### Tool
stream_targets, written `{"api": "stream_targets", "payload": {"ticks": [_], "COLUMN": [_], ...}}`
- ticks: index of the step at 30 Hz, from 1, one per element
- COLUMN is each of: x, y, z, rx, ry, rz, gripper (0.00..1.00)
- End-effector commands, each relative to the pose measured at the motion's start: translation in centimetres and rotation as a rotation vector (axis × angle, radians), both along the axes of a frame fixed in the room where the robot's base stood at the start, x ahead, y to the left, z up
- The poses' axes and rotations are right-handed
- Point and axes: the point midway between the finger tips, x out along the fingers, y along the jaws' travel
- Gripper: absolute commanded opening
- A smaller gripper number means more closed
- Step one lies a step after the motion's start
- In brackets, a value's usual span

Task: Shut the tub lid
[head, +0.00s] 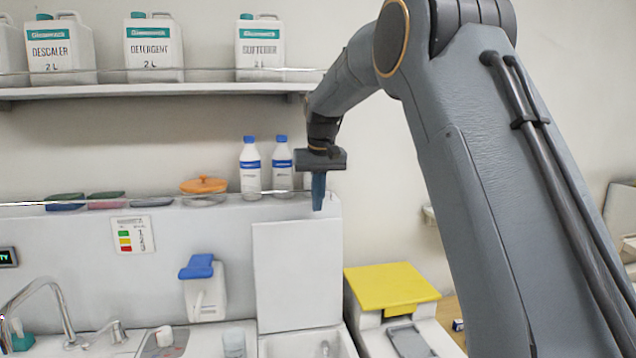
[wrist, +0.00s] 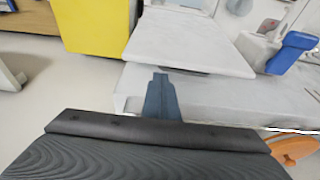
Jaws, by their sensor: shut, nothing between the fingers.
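The tub lid (head: 298,278) is a flat white panel. It stands upright, open, at the back of a white tub (head: 350,350), whose inside shows at the bottom edge of the head view. The lid also shows as a pale panel in the wrist view (wrist: 190,38). My gripper (head: 318,206) points down above the lid's upper right part, in front of the wall ledge, with its blue-grey fingers together and nothing between them. In the wrist view the closed fingertips (wrist: 161,78) appear just short of the lid's edge; I cannot tell whether they touch it.
Two white bottles (head: 250,168) with blue caps and an orange-lidded bowl (head: 203,187) stand on the ledge close to my gripper. A blue-topped dispenser (head: 205,290) is left of the lid. A yellow-lidded bin (head: 392,287) stands to the right. A shelf with jugs (head: 155,50) is above.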

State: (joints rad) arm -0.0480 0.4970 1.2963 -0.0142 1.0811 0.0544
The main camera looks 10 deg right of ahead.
Motion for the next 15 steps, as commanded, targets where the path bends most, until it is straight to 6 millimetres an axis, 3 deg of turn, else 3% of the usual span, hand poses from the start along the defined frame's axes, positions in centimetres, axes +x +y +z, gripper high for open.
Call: {"api": "stream_targets", "payload": {"ticks": [6,15], "x": [0.6,0.8], "y": [0.2,0.2], "z": [-2.4,-3.2], "rx": [0.0,0.0], "ry": [0.002,-0.001], "rz": [0.002,0.002], "gripper": [0.0,0.0]}}
